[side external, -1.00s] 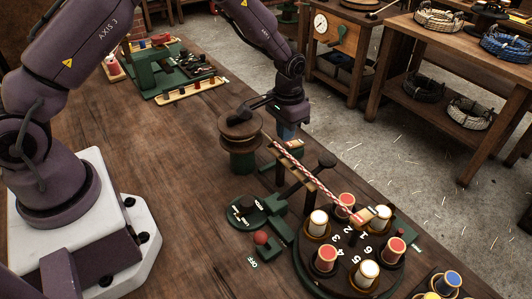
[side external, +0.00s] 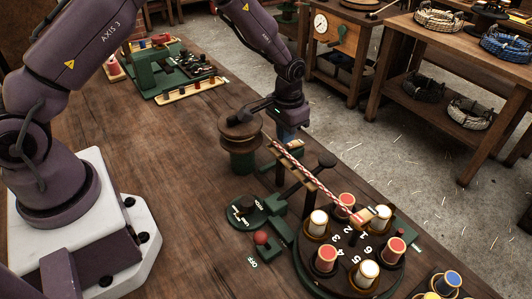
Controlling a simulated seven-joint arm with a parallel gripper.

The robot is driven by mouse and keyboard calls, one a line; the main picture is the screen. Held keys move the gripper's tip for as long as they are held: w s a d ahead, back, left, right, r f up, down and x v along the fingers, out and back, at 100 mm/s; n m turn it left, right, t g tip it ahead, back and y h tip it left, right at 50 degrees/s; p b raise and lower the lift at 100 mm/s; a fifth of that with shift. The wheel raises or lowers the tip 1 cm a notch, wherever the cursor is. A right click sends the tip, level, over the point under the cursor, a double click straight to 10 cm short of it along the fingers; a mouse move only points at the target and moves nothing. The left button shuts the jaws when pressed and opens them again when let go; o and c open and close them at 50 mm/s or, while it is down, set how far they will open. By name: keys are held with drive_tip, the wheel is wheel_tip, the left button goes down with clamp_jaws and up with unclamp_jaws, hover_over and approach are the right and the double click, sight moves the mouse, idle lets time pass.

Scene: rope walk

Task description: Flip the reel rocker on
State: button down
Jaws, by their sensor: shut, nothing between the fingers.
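The wooden reel (side external: 240,127) stands on a dark green post near the middle of the bench. My gripper (side external: 287,137) points down just right of the reel, with its blue fingertips shut and empty. A small tan label plate (side external: 296,144) shows close beside the fingertips. I cannot make out the reel rocker itself; the gripper may hide it, so its position and any contact cannot be told.
A red-and-white rope (side external: 315,181) runs from near the gripper to a numbered turntable (side external: 352,241) with several bobbins. A green machine (side external: 155,70) stands at the back. The left bench is clear.

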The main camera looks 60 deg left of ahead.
drive_tip(key=shift+f, duration=0.7)
wheel_tip(320, 180, up, 8)
idle(0.9)
drive_tip(key=shift+r, duration=0.1)
drive_tip(key=s+r+t, duration=0.4)
drive_tip(key=s+r, duration=1.3)
drive_tip(key=r, duration=0.4)
drive_tip(key=s+t, duration=0.1)
drive_tip(key=s, duration=0.8)
drive_tip(key=shift+r+t, duration=0.3)
